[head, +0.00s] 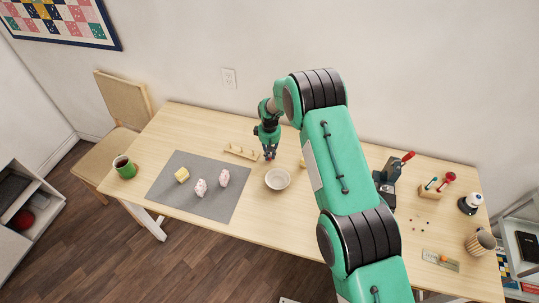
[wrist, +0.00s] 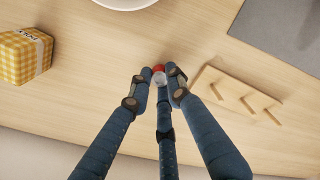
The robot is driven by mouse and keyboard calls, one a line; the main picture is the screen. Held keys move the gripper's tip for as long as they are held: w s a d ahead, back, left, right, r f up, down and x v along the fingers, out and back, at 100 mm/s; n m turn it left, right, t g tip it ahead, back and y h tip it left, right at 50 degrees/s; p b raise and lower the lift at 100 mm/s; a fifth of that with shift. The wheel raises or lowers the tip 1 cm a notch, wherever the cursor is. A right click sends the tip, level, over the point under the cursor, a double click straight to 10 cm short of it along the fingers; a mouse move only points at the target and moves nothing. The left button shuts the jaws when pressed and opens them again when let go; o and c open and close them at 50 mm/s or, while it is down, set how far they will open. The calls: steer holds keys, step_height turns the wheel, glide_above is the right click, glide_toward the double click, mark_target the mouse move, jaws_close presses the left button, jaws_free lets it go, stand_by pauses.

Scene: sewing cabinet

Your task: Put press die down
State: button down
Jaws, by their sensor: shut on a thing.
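My gripper (head: 269,153) points down over the back middle of the table, between the peg rack and the bowl. In the wrist view its dark blue fingers (wrist: 159,82) are shut on a small piece with a red and whitish end (wrist: 159,74), which I take to be the press die. The fingers hide most of it. I cannot tell whether it touches the table. A dark hand press (head: 388,182) with a red handle stands to the right, partly behind my arm. A wooden block (head: 430,193) holding red- and green-topped tools is further right.
A wooden peg rack (wrist: 238,95) lies close beside the fingers. A white bowl (head: 278,179) is just in front. A yellow checked box (wrist: 25,57) is near. The grey mat (head: 205,205) carries several small items. Bare table lies around the fingertips.

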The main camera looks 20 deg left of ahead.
mark_target(270, 156)
steer(key=shift+f, duration=0.15)
steer(key=c, duration=1.6)
jaws_free()
steer(key=shift+c, duration=0.2)
step_height(270, 156, up, 12)
steer(key=shift+r, duration=0.25)
